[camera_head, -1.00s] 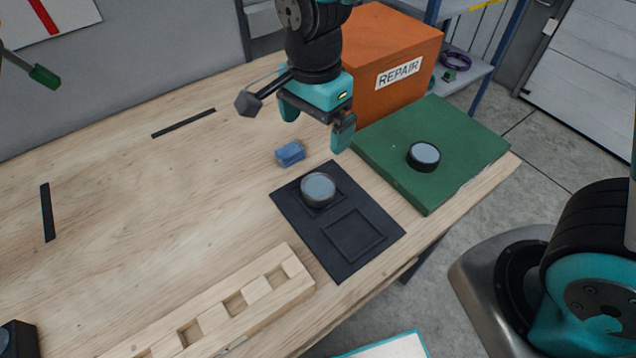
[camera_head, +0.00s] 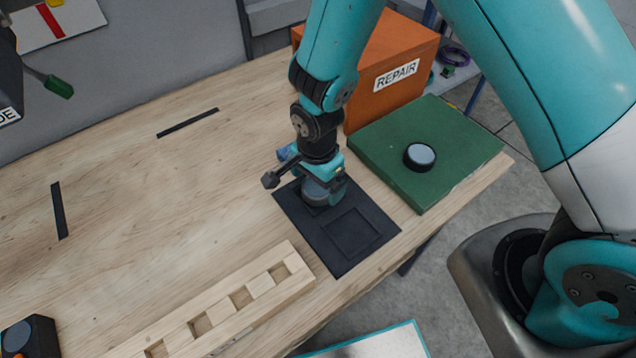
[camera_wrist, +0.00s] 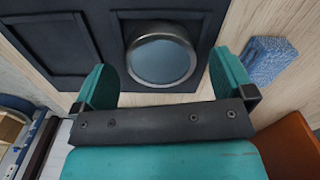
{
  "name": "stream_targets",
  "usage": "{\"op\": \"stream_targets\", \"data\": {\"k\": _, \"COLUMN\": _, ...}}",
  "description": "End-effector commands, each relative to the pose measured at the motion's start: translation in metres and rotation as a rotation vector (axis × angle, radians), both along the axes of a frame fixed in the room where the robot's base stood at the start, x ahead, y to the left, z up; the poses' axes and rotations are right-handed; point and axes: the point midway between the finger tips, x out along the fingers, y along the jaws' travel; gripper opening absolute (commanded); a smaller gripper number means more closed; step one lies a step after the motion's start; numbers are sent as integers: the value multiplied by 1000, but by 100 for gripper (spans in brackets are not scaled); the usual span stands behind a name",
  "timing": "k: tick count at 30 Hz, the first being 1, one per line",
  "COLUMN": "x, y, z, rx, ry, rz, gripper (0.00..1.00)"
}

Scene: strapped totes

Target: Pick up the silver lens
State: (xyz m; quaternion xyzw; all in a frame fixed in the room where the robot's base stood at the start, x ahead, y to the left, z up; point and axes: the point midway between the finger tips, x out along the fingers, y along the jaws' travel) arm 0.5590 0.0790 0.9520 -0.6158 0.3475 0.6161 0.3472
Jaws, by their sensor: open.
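The silver lens (camera_wrist: 160,60) is a round disc with a silver rim and a grey-blue face. It lies in one square recess of the black tray (camera_head: 352,258). In the head view the lens (camera_head: 315,192) is partly hidden by my gripper. My gripper (camera_head: 325,190) is open, pointing down right over the lens. In the wrist view the teal fingers of my gripper (camera_wrist: 165,85) are spread wider than the lens, with the lens between and a little beyond the tips. I cannot tell the exact height of the tips.
A black-rimmed lens (camera_head: 420,156) lies on a green mat (camera_head: 455,135) at right. A blue block (camera_wrist: 268,60) sits close beside the tray. The orange REPAIR box (camera_head: 385,75) stands behind. A wooden slotted rack (camera_head: 225,318) lies in front. The tray's other recess is empty.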

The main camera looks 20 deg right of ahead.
Motion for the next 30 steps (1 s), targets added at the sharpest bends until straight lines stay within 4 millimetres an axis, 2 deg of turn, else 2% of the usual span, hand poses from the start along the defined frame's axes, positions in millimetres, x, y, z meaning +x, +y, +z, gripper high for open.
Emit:
{"op": "stream_targets", "data": {"k": 4, "x": 0, "y": 0, "z": -12, "rx": 0, "ry": 0, "rz": 1, "gripper": 100}}
{"op": "stream_targets", "data": {"k": 11, "x": 0, "y": 0, "z": -14, "rx": 1, "ry": -1, "rz": 1, "gripper": 100}}
{"op": "stream_targets", "data": {"k": 18, "x": 0, "y": 0, "z": -14, "rx": 1, "ry": -1, "rz": 1, "gripper": 47}}
{"op": "stream_targets", "data": {"k": 19, "x": 0, "y": 0, "z": -14, "rx": 1, "ry": -1, "rz": 1, "gripper": 45}}
{"op": "stream_targets", "data": {"k": 30, "x": 1, "y": 1, "z": -8, "rx": 2, "ry": -3, "rz": 1, "gripper": 45}}
